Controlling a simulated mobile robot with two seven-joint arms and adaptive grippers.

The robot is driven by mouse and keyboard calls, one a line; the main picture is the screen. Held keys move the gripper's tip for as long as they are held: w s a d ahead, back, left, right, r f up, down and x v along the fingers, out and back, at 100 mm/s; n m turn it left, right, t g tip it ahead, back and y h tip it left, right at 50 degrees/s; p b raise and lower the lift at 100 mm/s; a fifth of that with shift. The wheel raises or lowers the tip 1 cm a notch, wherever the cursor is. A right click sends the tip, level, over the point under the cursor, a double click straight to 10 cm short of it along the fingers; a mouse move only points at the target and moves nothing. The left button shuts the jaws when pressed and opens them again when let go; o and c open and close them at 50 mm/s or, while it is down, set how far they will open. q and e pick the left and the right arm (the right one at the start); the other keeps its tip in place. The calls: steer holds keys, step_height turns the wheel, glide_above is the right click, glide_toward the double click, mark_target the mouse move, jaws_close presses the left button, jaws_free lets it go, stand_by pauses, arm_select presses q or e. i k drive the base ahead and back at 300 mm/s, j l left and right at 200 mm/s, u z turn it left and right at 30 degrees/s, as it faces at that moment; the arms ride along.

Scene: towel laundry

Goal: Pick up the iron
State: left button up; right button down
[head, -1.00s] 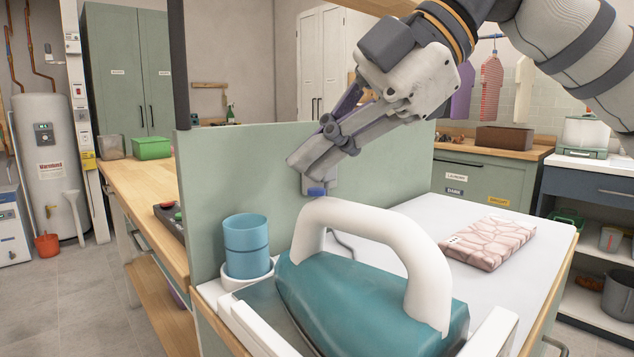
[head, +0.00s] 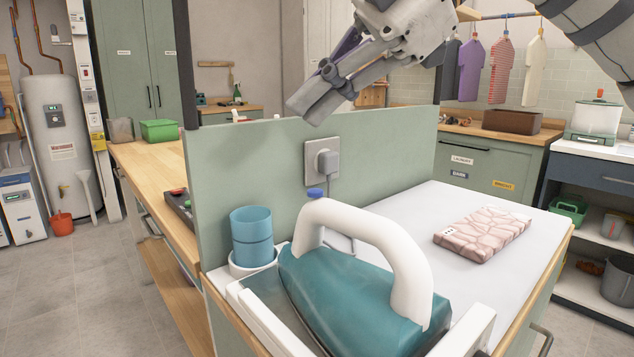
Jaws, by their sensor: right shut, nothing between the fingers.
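The iron (head: 355,289) has a teal body and a thick white arched handle. It rests in a white stand (head: 262,318) at the near end of the white worktop, low in the middle of the head view. My right gripper (head: 308,108) comes in from the upper right and is shut and empty. It hangs above and behind the iron, in front of the green panel's top edge, clear of the handle. My left gripper is not in view.
A blue cup (head: 251,238) stands just left of the iron. A green panel (head: 240,165) with a plugged-in socket (head: 321,160) rises behind. A folded pink patterned cloth (head: 483,232) lies to the right on the white worktop (head: 440,200), which is otherwise clear.

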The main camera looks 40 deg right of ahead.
mark_target(350, 306)
steer(key=k+l, duration=0.45)
steer(key=l, duration=0.25)
steer(key=k+l, duration=0.25)
steer(key=l, duration=0.1)
